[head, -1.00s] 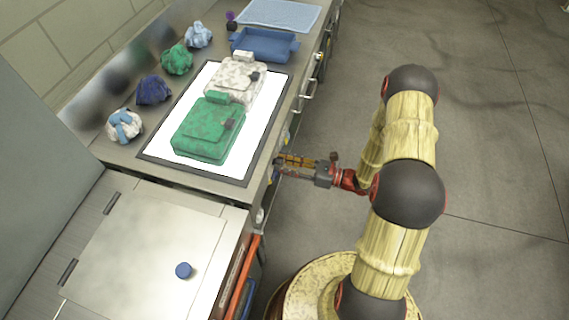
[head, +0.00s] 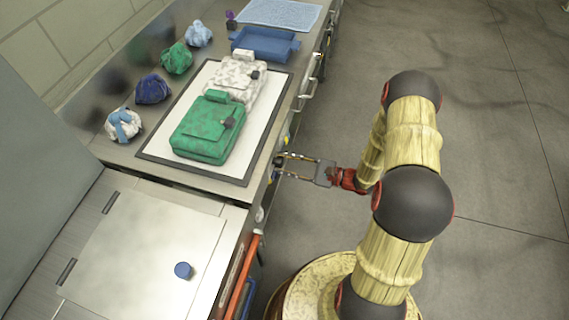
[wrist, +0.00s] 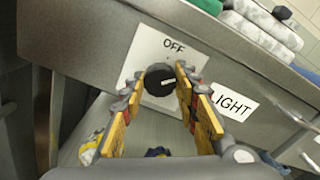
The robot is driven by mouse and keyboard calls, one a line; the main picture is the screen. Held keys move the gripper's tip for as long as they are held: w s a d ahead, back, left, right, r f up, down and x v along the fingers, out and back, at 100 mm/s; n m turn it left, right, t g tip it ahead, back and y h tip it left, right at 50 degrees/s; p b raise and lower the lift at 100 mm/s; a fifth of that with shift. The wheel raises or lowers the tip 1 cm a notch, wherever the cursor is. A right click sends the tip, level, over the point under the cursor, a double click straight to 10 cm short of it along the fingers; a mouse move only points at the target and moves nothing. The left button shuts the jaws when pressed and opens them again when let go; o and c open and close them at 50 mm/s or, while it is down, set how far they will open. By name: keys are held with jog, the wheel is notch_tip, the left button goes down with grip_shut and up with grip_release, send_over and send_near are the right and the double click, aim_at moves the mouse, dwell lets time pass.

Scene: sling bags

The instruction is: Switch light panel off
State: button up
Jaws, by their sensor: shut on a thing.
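The light panel (head: 237,167) lies on the counter with a dark frame. Its surface is dull off-white and does not glow. Its black round knob (wrist: 160,79) shows in the wrist view on a white plate (wrist: 196,52) marked OFF, on the counter's front face. A label (wrist: 234,105) reading LIGHT is to its right. My gripper (head: 278,167) is at the counter's front edge, and in the wrist view its yellow fingers (wrist: 158,92) are shut on the knob, one on each side.
A green sling bag (head: 205,135) and a white patterned bag (head: 232,80) lie on the panel. Several crumpled cloth bundles (head: 152,90) line the counter's back. A blue tray (head: 264,46) stands beyond. The floor right of my arm is clear.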

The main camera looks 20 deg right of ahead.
jog(key=n+b, duration=0.1)
jog(key=n, duration=0.3)
jog(key=shift+f+n, duration=0.1)
jog(key=shift+n, duration=0.2)
jog(key=n+b, duration=0.2)
jog(key=n, duration=0.2)
jog(key=shift+n, duration=0.3)
jog(key=o, duration=1)
jog(key=shift+o, duration=0.8)
jog(key=shift+d, duration=0.1)
jog(key=v, duration=1.2)
